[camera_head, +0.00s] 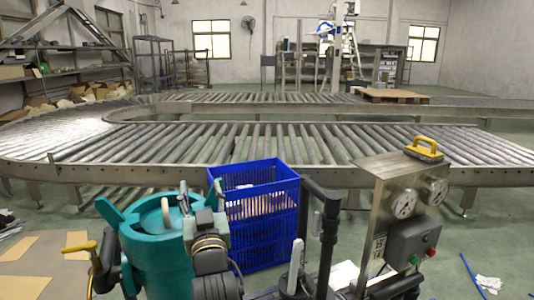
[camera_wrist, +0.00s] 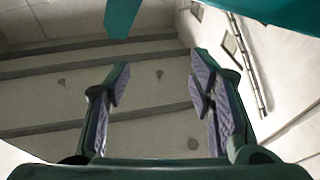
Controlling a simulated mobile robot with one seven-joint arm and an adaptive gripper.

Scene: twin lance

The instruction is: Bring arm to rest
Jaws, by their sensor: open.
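My gripper (camera_wrist: 160,66) shows in the wrist view with its two dark fingers and ridged pads wide apart. Nothing is between them. Beyond the fingers are a plain pale wall and a dark beamed surface, blurred and partly shaded. Teal parts (camera_wrist: 122,16) cross the top of the wrist view close to the camera. In the head view I cannot make out my fingers for certain among the dark and teal parts at the bottom.
A blue crate (camera_head: 262,252) with contents stands in front of the roller conveyor (camera_head: 200,143). A teal round body (camera_head: 160,255) is at lower left.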

